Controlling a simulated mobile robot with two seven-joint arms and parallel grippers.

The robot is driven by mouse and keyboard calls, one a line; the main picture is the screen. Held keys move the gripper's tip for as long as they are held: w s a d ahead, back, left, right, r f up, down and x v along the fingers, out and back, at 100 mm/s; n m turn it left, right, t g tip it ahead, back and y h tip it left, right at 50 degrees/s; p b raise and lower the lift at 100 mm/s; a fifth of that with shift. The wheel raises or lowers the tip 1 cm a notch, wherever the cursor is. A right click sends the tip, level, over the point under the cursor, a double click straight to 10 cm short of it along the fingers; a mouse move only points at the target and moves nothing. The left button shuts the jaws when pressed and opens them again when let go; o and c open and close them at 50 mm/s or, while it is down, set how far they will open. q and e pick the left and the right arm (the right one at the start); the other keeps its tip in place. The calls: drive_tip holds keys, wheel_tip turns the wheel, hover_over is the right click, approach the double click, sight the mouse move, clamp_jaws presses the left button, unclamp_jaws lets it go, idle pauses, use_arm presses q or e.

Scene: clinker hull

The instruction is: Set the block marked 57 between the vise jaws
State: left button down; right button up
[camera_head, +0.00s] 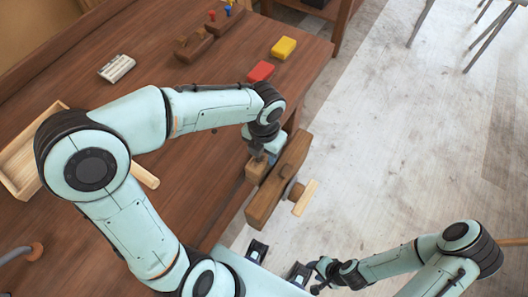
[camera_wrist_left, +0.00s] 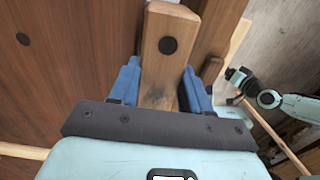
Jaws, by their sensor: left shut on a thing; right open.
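My left gripper (camera_head: 266,157) is at the bench's right edge, beside the vise. The block (camera_head: 257,170) also shows in the head view, partly hidden by the gripper, close to the inner side of the vise's long wooden outer jaw (camera_head: 270,193). I cannot tell whether it touches either jaw. No 57 is readable. My right gripper (camera_head: 318,275) is open and empty, low over the floor side, away from the vise.
The workbench (camera_head: 190,205) also holds a yellow block (camera_head: 283,48), a red block (camera_head: 260,71), a pale slatted item (camera_head: 116,68), a wooden plane (camera_head: 193,45) and a wooden tray (camera_head: 20,165). The vise handle (camera_head: 306,197) sticks out over the floor.

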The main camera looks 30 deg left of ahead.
use_arm(q)
drive_tip(key=shift+f, duration=0.25)
drive_tip(key=shift+f, duration=0.15)
drive_tip(key=c, duration=0.5)
unclamp_jaws()
use_arm(e)
drive_tip(key=shift+f, duration=0.1)
use_arm(q)
wheel_tip(320, 180, up, 12)
drive_tip(key=p, duration=0.2)
use_arm(e)
drive_tip(key=r, duration=0.1)
drive_tip(key=w+r, duration=0.1)
drive_tip(key=shift+w+r, duration=0.2)
drive_tip(key=shift+r, duration=0.1)
